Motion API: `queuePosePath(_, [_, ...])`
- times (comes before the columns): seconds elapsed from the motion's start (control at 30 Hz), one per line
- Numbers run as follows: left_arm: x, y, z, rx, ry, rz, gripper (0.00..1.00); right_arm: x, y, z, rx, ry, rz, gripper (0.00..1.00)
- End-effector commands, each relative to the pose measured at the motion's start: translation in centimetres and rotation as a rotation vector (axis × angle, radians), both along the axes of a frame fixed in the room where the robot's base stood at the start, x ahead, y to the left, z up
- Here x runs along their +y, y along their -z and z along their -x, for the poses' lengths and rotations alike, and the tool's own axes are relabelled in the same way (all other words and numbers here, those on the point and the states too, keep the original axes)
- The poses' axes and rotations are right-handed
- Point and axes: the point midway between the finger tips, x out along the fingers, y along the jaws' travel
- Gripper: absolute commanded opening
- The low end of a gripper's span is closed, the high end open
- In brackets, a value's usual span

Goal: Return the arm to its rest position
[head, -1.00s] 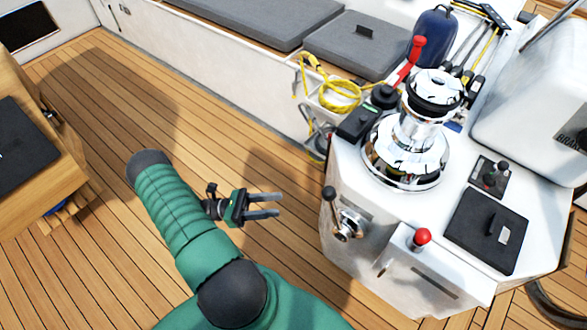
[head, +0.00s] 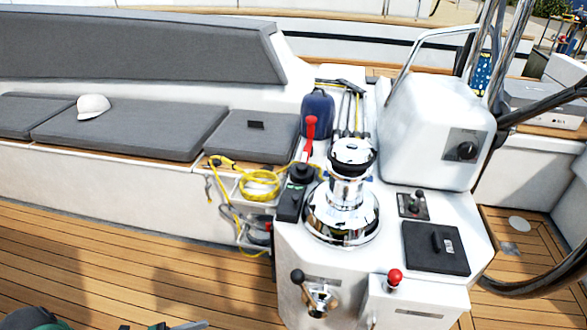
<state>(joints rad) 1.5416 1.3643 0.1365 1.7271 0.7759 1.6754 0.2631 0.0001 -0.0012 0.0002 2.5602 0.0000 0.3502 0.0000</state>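Only a small part of my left arm (head: 38,319) shows at the bottom left edge of the head view, in green and black. A bit of its gripper (head: 180,326) shows at the bottom edge, over the wooden deck and left of the white console. The fingers are mostly cut off by the frame, so I cannot tell whether they are open or shut. Nothing held is visible there. My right arm and gripper are out of view.
The white console (head: 340,270) carries a chrome winch (head: 342,215), a red-knobbed lever (head: 394,278) and a black-handled lever (head: 298,277). Left of it hangs yellow rope (head: 260,186). A grey-cushioned bench (head: 140,128) holds a white cap (head: 93,106). The teak deck (head: 130,262) is clear.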

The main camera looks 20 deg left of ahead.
Motion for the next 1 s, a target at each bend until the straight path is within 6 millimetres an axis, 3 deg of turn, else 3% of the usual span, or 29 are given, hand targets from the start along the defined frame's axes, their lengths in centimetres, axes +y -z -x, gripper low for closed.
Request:
queuePosePath(0.27, [-4.7,0.4,-1.3,0.085,0.321,-0.285,0.42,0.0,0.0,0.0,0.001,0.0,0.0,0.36])
queuePosePath(0.53, [-9.9,0.5,-0.8,0.045,0.821,-0.83,0.42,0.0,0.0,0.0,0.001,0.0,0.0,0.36])
queuePosePath(0.73, [-11.7,-1.1,-2.0,-0.272,1.242,-1.429,0.42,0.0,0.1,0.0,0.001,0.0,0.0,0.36])
queuePosePath(1.0, [-15.2,-5.3,-6.2,-0.848,1.448,-1.93,0.42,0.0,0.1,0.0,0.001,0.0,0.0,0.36])
